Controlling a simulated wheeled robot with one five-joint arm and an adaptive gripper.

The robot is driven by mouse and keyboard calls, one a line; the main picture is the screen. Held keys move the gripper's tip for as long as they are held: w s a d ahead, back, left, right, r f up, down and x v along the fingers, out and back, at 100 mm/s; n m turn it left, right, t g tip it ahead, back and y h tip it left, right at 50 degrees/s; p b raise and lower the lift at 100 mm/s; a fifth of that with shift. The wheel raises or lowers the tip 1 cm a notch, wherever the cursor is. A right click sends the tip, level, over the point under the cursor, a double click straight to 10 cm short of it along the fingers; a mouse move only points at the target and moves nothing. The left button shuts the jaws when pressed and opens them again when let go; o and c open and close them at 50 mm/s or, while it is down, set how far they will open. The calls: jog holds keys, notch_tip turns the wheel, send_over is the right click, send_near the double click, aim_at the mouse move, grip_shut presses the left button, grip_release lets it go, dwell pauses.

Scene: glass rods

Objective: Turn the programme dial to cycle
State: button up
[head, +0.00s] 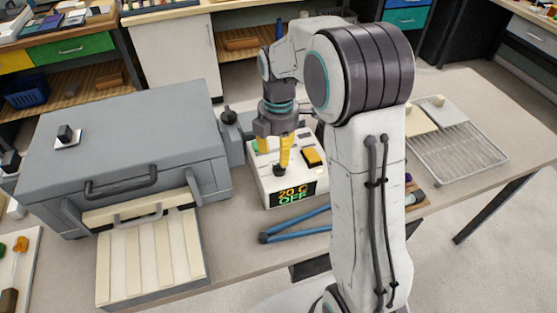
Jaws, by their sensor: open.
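A white control box (268,198) stands on the bench right of the grey furnace. Its front display (292,193) reads "20 C" in orange over "OFF" in green. A black knob (279,171) on its sloped top appears to be the programme dial; its markings cannot be made out. A yellow-and-black switch (312,157) sits to its right. My gripper (273,158) points down over the box with its yellow fingers apart. One fingertip overlaps the knob in view; whether it touches cannot be told. Part of the box top is hidden behind the fingers.
The grey furnace (130,130) has a handle and a pale slatted tray (150,262) in front. A second black knob (229,116) stands behind-left. A wire rack (455,150) lies right, beyond my arm.

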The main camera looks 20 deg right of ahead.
aim_at(279, 167)
jog(key=shift+f, duration=2.1)
grip_shut()
